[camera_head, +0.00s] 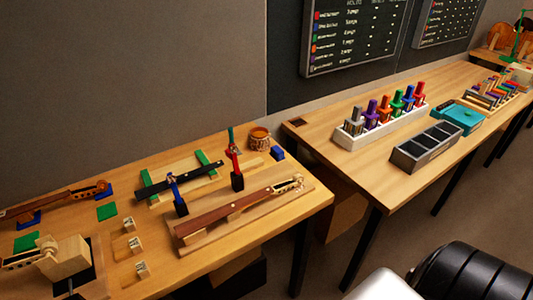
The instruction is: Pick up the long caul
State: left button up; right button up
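I cannot tell for certain which piece is the long caul. A long black bar (180,180) lies at a slant on a pale wooden frame with green strips (207,162) on the left bench. A pale wood strip (243,167) lies just right of it. A long brown neck with a dark fingerboard (232,211) rests on a wooden board in front. Neither gripper shows. Only a black rounded part and a white part of my own body show at the bottom right.
Red (237,168) and blue (177,195) clamps stand among the pieces. Small wooden blocks (134,246) stand to the left, with another neck (62,200) behind. A second bench (370,180) holds a white rack (378,127), grey bin (432,146) and teal case (459,117). A gap separates the benches.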

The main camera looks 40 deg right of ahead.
aim_at(249, 165)
jog(key=z, duration=1)
jog(key=k+j+z, duration=0.55)
jog(key=k+z, duration=0.25)
